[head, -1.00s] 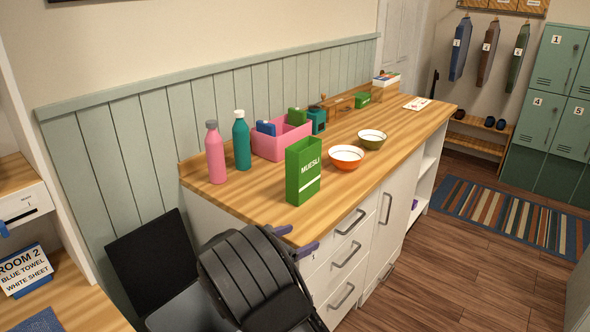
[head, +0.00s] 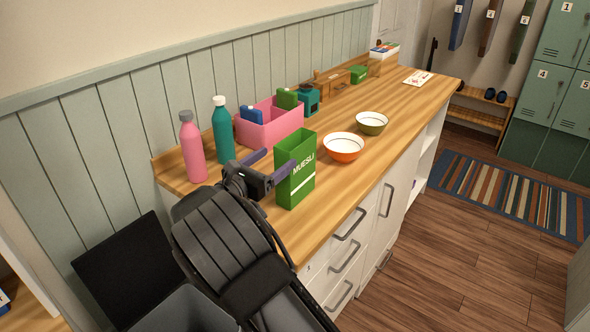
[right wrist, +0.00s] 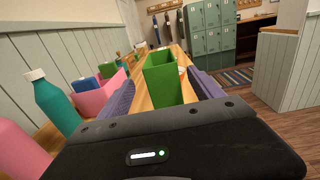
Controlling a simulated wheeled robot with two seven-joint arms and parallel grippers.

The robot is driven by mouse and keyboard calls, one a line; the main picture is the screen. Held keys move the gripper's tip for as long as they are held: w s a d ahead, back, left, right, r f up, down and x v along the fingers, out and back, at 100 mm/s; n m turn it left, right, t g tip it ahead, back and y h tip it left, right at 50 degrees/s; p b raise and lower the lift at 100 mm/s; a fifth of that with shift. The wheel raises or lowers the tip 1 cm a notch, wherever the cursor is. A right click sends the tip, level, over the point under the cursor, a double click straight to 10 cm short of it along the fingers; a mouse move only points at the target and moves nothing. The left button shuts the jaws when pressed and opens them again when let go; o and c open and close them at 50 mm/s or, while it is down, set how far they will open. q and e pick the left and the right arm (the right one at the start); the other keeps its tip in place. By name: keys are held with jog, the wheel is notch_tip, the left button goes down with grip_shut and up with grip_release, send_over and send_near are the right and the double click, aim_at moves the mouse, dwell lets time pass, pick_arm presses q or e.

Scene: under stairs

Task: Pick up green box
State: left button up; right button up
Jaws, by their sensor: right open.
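The green box (head: 303,175), marked MUESLI, stands upright on the wooden counter (head: 395,130) near its front edge. My right gripper (head: 278,159) is open at the box's left side, with one finger in front of part of the box in the head view. In the right wrist view the green box (right wrist: 162,80) stands straight ahead between the two spread fingers (right wrist: 163,92). The gripper is not closed on it. I cannot tell whether a finger touches it. My left gripper is not in view.
A pink bottle (head: 193,150) and a teal bottle (head: 222,133) stand left of the gripper. A pink bin (head: 268,127) with smaller boxes is behind. An orange bowl (head: 343,147) and a green bowl (head: 371,123) stand right of the box.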

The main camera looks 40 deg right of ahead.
aim_at(291, 149)
jog(key=shift+x, duration=1.4)
jog(key=shift+f+p, duration=0.1)
jog(key=shift+p, duration=0.2)
jog(key=p+x, duration=0.2)
jog(key=x, duration=0.2)
jog(key=shift+d+f, duration=0.15)
jog(key=shift+d, duration=0.25)
jog(key=shift+w+d, duration=0.1)
jog(key=shift+d, duration=0.1)
grip_shut()
